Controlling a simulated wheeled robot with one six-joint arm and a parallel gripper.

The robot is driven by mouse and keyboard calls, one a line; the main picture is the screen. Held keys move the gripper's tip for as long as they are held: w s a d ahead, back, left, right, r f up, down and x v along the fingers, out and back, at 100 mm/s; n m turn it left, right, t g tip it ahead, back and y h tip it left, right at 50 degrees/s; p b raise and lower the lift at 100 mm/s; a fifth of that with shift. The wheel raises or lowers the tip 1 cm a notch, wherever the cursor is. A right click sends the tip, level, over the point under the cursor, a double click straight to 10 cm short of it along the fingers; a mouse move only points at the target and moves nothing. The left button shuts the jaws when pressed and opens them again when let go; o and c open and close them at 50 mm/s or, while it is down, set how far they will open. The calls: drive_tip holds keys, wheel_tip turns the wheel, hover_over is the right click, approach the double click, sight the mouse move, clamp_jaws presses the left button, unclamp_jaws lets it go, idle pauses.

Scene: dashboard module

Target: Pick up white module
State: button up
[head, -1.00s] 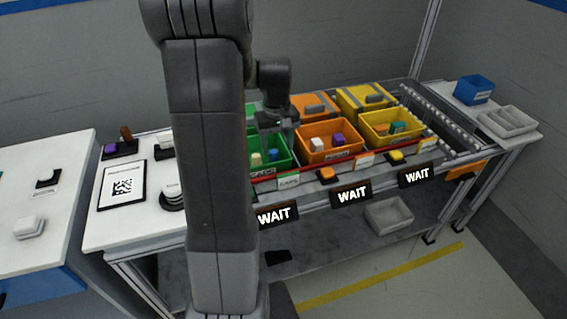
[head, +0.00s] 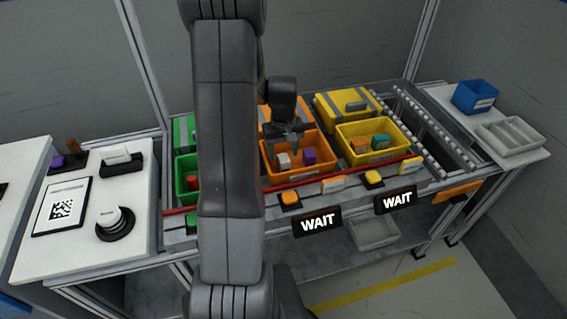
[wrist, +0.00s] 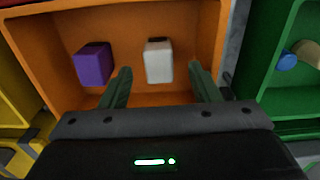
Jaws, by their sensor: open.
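The white module (head: 284,160) stands in the front orange bin (head: 271,182), left of a purple module (head: 309,156). In the wrist view the white module (wrist: 159,62) lies ahead of and between my fingers, with the purple module (wrist: 93,64) to its left. My gripper (wrist: 160,85) is open and empty, its two fingers pointing into the orange bin, apart from both modules. In the head view my gripper (head: 290,135) is above the orange bin, and my arm hides part of the scene to its left.
A yellow bin (head: 372,154) with orange and green modules stands to the right. A green bin (head: 183,181) is on the left, partly hidden. Several WAIT signs (head: 317,222) line the front. A roller track (head: 425,125) runs beyond the yellow bin.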

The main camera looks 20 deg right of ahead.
sight(284, 158)
drive_tip(key=shift+w+f, duration=0.1)
drive_tip(key=shift+f, duration=2.15)
drive_tip(key=c, duration=1.1)
wheel_tip(284, 158, up, 10)
